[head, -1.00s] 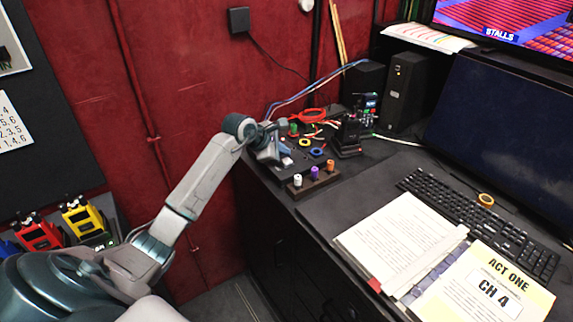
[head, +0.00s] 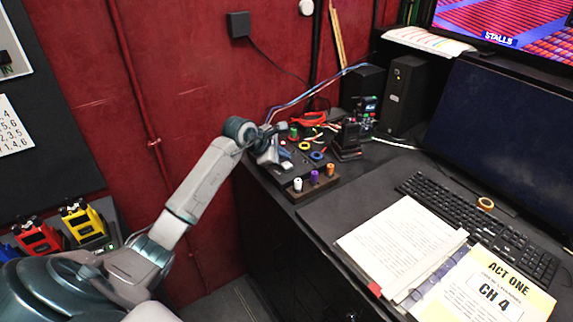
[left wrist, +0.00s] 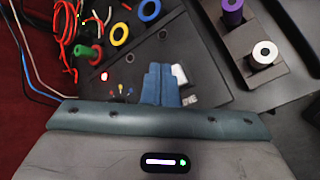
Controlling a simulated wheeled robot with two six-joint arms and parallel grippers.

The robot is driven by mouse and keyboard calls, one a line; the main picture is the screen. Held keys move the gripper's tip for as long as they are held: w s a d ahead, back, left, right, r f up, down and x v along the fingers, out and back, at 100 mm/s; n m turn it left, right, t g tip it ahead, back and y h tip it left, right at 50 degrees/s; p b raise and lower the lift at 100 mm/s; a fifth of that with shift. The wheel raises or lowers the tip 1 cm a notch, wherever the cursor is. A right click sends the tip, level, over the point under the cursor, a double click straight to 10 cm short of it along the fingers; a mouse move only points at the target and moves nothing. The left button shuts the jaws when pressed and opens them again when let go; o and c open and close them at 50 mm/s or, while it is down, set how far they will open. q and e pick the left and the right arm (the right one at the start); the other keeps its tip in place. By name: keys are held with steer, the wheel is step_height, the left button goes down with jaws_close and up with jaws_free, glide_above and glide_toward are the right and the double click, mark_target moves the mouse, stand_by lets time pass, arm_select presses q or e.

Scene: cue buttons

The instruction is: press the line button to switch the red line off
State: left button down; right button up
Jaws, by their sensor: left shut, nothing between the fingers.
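My left gripper (head: 270,156) is over the dark board (left wrist: 212,92) at the desk's left edge, its blue fingers (left wrist: 161,85) shut and empty. In the left wrist view a small red light (left wrist: 103,76) glows on the board, left of the fingers. Small coloured pegs (left wrist: 122,91) sit between that light and the fingers. I cannot tell for sure which part is the line button, or whether the fingers touch the board. My right gripper is not in view.
Red cables (left wrist: 68,28), a green spool (left wrist: 86,52), a yellow ring (left wrist: 120,34) and a blue ring (left wrist: 149,10) lie beyond the fingers. A holder with rolls (head: 315,185) stands close by.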

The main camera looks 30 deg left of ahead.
arm_select(q)
steer(key=shift+f, duration=0.1)
stand_by(0.8)
steer(key=shift+f+b, duration=0.35)
steer(key=shift+b, duration=0.25)
steer(key=shift+f+b, duration=0.5)
stand_by(0.5)
steer(key=shift+r, duration=0.1)
steer(key=shift+r+p, duration=0.3)
steer(key=shift+r, duration=0.5)
